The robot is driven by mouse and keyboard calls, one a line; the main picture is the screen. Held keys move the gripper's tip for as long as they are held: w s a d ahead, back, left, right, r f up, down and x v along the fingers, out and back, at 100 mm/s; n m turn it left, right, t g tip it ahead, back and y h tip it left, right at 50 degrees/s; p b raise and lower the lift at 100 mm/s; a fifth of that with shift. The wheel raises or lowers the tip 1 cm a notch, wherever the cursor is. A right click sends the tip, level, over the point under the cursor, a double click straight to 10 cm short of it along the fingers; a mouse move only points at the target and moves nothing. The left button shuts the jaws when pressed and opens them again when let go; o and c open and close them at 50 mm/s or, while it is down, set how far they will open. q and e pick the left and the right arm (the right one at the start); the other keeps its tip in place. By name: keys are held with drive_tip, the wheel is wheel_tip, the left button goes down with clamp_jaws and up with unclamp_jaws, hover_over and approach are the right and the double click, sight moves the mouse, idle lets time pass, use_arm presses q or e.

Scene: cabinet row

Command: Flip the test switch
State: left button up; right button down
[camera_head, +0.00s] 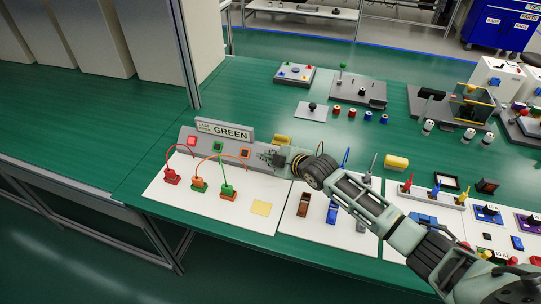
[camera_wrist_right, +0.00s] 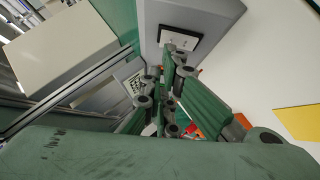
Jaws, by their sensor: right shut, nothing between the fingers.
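The test switch (camera_wrist_right: 180,38) appears in the right wrist view as a pale plate in a black frame on a grey panel. The same grey panel (camera_head: 188,134) carries a "LAST OPEN: GREEN" sign (camera_head: 226,131) in the head view, where my gripper and wrist hide the switch. My right gripper (camera_head: 268,157) is shut and empty at the panel's right end. In the wrist view its fingertips (camera_wrist_right: 174,60) overlap the switch's lower part; I cannot tell whether they touch it. My left gripper is not in view.
Red (camera_head: 171,177), orange (camera_head: 198,185) and green (camera_head: 227,191) plugs with curved cables stand before the panel on a white mat (camera_head: 165,196). A yellow square (camera_head: 261,208) lies near the mat's right side. Several other devices fill the table's right side. The table is clear at left.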

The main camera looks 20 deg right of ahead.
drive_tip(key=shift+w+d+f+b, duration=0.2)
drive_tip(key=shift+w+d+b, duration=0.1)
drive_tip(key=shift+b, duration=0.1)
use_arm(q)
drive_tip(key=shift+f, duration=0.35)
use_arm(e)
drive_tip(key=shift+r, duration=0.1)
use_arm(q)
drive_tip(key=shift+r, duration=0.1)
use_arm(e)
drive_tip(key=shift+r+p, duration=0.8)
drive_tip(key=shift+p, duration=0.15)
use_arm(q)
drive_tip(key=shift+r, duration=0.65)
